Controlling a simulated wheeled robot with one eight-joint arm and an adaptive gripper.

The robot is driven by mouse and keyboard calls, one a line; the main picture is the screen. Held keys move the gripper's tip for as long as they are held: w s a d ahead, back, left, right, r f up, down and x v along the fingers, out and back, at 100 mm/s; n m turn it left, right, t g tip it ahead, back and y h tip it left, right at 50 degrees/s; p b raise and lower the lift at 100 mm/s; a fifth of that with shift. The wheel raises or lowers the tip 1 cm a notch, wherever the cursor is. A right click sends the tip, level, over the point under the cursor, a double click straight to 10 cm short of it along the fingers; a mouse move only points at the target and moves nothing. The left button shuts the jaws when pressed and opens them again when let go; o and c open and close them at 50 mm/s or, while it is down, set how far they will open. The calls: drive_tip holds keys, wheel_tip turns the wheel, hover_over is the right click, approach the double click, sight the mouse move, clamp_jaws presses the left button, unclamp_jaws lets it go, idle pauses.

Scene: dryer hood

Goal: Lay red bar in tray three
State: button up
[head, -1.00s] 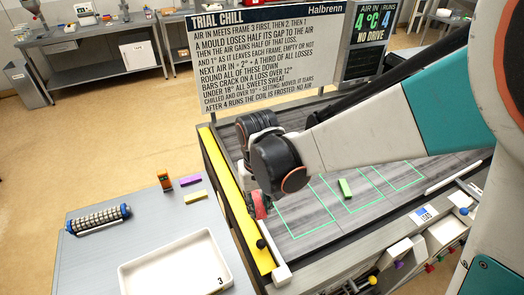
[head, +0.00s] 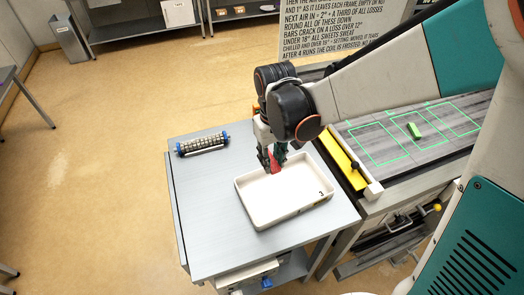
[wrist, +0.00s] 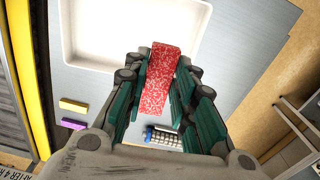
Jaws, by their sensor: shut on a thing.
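The red bar (wrist: 158,78) is speckled and held between the fingers of my gripper (wrist: 162,85) in the wrist view. In the head view my gripper (head: 272,166) points down near the back edge of tray three, and a bit of the red bar (head: 276,160) shows between its fingers. Tray three (head: 286,213) is a white shallow tray marked "3" on the grey table; its visible inside is empty. The tray also shows at the top of the wrist view (wrist: 78,64). I cannot tell how high the bar is above the tray.
A beaded roller with blue ends (head: 203,144) lies at the table's back left. A yellow bar (wrist: 73,106) and a purple bar (wrist: 73,123) lie on the table. A green bar (head: 414,130) lies on the belt at right, behind a yellow edge strip (head: 341,160).

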sight(270, 200)
wheel_tip(270, 200, down, 20)
drive_tip(key=b, duration=1.3)
drive_tip(key=shift+w+r, duration=0.1)
drive_tip(key=o, duration=1.1)
drive_tip(key=shift+c, duration=0.2)
wheel_tip(270, 200, up, 12)
drive_tip(key=p, duration=0.8)
